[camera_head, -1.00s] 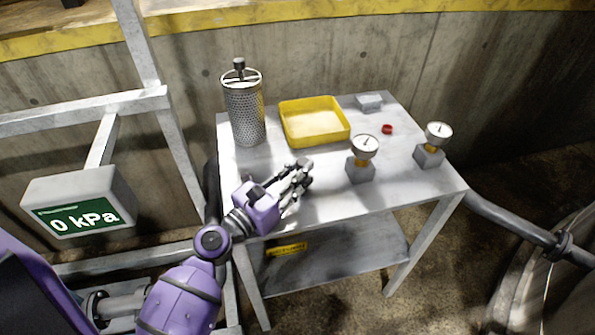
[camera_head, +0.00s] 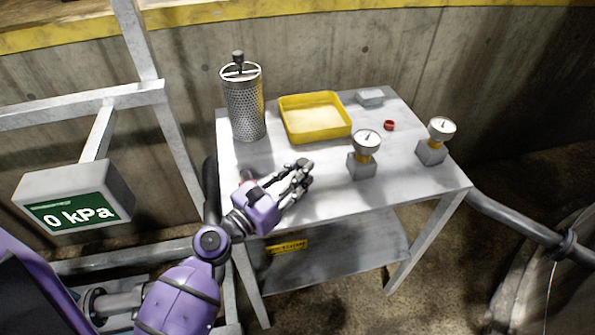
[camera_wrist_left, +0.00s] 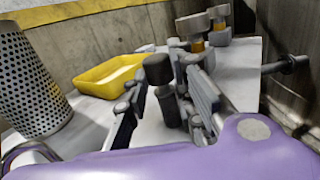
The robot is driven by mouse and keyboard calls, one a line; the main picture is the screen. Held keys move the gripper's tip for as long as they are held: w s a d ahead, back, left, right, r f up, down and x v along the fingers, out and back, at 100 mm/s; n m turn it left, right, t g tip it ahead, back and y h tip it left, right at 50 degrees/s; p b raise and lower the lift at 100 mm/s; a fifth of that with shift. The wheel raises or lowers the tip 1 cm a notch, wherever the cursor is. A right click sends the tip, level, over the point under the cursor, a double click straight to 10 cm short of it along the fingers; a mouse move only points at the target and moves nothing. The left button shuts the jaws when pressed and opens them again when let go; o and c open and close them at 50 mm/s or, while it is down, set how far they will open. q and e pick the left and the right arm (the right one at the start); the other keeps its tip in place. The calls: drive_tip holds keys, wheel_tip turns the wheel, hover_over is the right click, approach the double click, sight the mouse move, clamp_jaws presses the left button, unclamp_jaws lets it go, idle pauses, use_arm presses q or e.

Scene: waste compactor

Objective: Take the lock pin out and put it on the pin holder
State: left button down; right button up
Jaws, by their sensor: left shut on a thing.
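My left gripper (camera_head: 292,181) is above the near left part of the table, shut on a dark, round-headed pin, which I take to be the lock pin (camera_wrist_left: 158,70). In the left wrist view the pin stands roughly upright between the fingers (camera_wrist_left: 160,105). In the head view the fingers largely hide it. A small grey block (camera_head: 369,97) lies at the back right of the table; I cannot tell whether it is the pin holder. My right gripper is not in view.
The table (camera_head: 400,182) also bears a perforated metal canister (camera_head: 245,108), a yellow tray (camera_head: 316,132), a small red ring (camera_head: 389,125) and two gauges on grey blocks (camera_head: 362,165) (camera_head: 431,152). A display (camera_head: 75,207) reading 0 kPa is at left. The front right tabletop is clear.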

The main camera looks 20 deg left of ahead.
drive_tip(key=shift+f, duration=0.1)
use_arm(q)
drive_tip(key=c, duration=1.4)
unclamp_jaws()
drive_tip(key=shift+f, duration=0.1)
drive_tip(key=shift+s, duration=0.1)
drive_tip(key=shift+c, duration=0.4)
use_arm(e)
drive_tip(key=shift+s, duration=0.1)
use_arm(q)
drive_tip(key=shift+s+a+f, duration=0.1)
drive_tip(key=shift+s+a, duration=0.2)
drive_tip(key=shift+s, duration=0.3)
drive_tip(key=shift+b+v, duration=0.8)
drive_tip(key=shift+v, duration=1.5)
drive_tip(key=shift+s+a, duration=0.15)
drive_tip(key=shift+s, duration=0.25)
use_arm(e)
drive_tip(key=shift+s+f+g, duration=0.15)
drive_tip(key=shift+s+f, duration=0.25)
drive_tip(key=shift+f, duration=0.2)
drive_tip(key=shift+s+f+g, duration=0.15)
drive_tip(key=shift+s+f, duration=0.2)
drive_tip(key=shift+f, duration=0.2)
use_arm(q)
drive_tip(key=shift+s, duration=0.1)
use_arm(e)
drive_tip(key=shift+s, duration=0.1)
